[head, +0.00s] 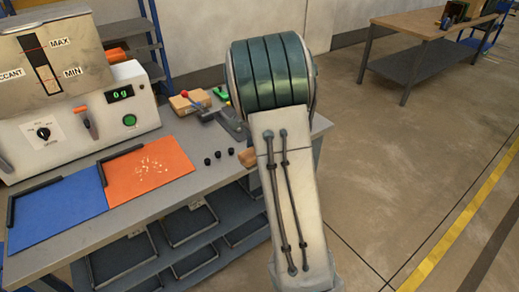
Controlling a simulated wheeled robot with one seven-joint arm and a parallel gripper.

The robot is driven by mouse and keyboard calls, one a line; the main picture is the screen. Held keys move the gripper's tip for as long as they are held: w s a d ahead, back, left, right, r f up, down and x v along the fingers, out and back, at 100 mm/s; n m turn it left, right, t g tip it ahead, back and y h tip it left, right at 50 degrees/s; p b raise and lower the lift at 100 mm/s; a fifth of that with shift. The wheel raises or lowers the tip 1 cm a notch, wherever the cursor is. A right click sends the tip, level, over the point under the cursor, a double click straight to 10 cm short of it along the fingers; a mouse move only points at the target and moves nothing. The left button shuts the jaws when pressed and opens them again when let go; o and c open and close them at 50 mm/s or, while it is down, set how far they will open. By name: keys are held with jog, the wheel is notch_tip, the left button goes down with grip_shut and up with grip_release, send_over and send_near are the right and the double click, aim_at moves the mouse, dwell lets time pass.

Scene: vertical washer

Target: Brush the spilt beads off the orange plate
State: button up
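The orange plate (122,194) lies flat on the grey workbench at the left. Several small pale beads (152,168) are scattered around its middle. A black bar (120,152) runs along its back left edge. My arm stands at the centre right of the view, off the plate, and hides part of the bench's right end. My gripper does not show. No brush can be made out for sure; a small brown piece (247,157) shows beside my arm at the bench edge, partly hidden.
A blue plate (55,215) adjoins the orange one on the left. A machine with a green display (120,93) stands behind. Several small black caps (207,161) lie to the right. A cardboard box (190,102) and a tool with a red knob (186,94) are farther back.

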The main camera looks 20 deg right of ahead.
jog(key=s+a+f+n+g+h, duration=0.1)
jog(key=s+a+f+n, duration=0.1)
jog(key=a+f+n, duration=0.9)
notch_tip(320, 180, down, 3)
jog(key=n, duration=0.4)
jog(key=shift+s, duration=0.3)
